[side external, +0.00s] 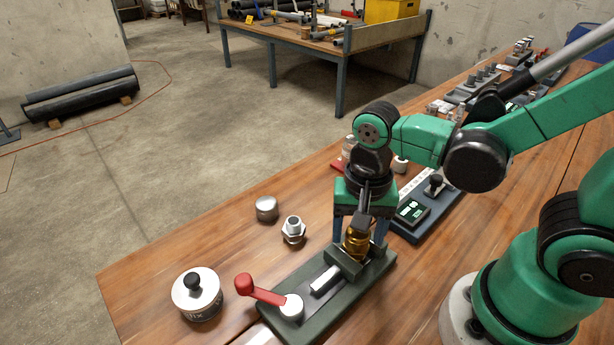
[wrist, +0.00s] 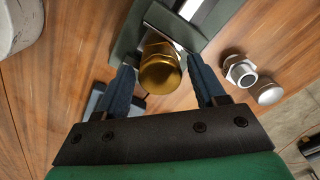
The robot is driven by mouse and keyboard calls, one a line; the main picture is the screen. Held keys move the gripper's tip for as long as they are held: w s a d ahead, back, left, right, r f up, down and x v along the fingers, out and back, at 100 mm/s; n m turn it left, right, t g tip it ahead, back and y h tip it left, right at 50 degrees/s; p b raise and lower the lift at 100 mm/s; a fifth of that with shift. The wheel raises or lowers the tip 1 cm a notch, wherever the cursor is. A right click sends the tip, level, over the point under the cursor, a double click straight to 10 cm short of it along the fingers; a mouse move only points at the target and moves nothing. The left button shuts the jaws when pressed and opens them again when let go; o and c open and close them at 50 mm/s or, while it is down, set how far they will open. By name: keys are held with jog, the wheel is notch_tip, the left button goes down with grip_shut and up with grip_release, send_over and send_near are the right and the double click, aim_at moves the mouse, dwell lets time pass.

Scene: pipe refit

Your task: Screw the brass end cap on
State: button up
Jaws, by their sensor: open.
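The brass end cap (side external: 356,241) sits at the end of the pipe clamped in the dark vise fixture (side external: 340,302). How far it is threaded on cannot be told. The pipe (side external: 325,280) shows as a light metal bar on the fixture. My gripper (side external: 362,225) points down over the cap. In the wrist view the brass cap (wrist: 160,72) lies between the two blue fingers of my gripper (wrist: 166,82), with gaps on both sides. The fingers are open and not touching it.
A steel cap (side external: 266,209) and a hex fitting (side external: 293,230) stand left of the fixture. A lidded tin (side external: 197,294) and the red-handled crank (side external: 262,290) are at the front. A dark base with a green display (side external: 411,211) lies behind the gripper.

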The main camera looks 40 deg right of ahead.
jog(key=n, duration=0.4)
jog(key=shift+n, duration=1)
jog(key=shift+n, duration=1.2)
jog(key=n, duration=0.3)
jog(key=shift+n, duration=0.3)
jog(key=shift+n, duration=0.3)
jog(key=n, duration=0.5)
